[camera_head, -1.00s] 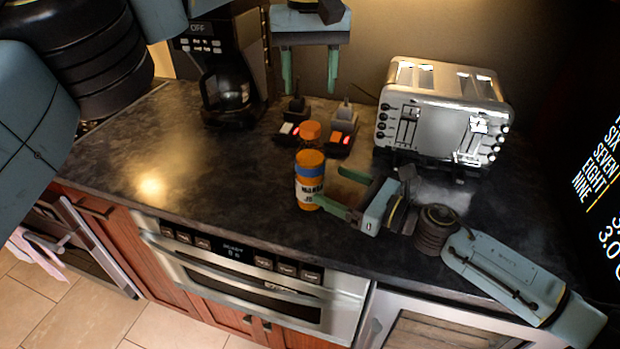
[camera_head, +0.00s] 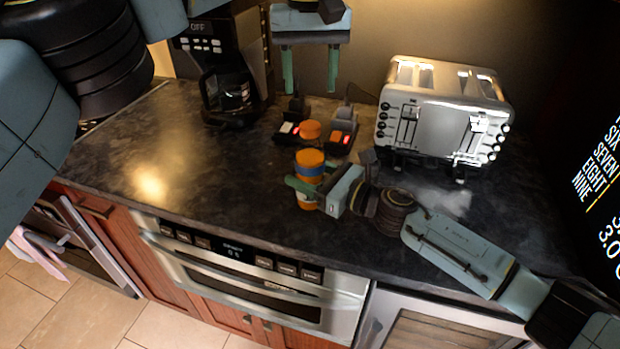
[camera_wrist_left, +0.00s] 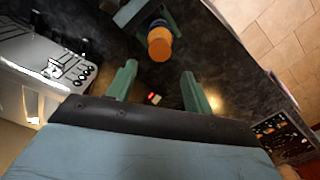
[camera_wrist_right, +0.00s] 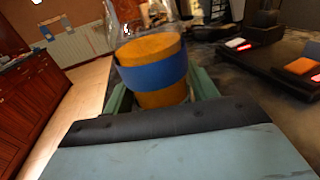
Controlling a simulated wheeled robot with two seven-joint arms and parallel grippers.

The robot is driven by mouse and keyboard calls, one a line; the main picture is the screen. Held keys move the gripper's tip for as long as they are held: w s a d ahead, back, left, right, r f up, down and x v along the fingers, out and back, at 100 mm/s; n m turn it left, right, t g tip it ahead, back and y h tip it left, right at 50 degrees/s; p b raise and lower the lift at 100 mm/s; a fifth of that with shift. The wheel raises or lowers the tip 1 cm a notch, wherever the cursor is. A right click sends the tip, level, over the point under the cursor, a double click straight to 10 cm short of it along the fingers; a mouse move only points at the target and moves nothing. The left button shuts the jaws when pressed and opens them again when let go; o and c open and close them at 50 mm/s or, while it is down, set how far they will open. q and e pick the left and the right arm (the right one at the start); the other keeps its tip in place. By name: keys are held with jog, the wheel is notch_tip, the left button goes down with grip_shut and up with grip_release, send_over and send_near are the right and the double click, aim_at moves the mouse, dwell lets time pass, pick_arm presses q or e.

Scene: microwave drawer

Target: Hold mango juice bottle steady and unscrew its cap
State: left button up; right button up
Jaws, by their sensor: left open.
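The mango juice bottle (camera_head: 309,164) stands upright on the counter, with orange contents and a blue band. Its orange cap (camera_head: 311,130) shows above it, over what looks like a clear neck. In the left wrist view the cap (camera_wrist_left: 159,45) lies beyond the fingers. My left gripper (camera_head: 309,88) is open and empty, pointing down above and behind the bottle. My right gripper (camera_head: 306,180) is at the bottle's body, its fingers on either side. In the right wrist view the bottle (camera_wrist_right: 154,70) sits between spread fingers; contact is unclear.
A silver toaster (camera_head: 440,110) stands at the right and a coffee maker (camera_head: 228,70) at the back left. Two small switch boxes (camera_head: 342,137) lie behind the bottle. The left part of the dark counter (camera_head: 190,160) is clear.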

aim_at(310, 125)
jog(key=c, duration=1.2)
pick_arm(q)
jog(key=m, duration=0.4)
jog(key=shift+m, duration=0.3)
jog(key=shift+f, duration=4)
jog(key=shift+c, duration=0.2)
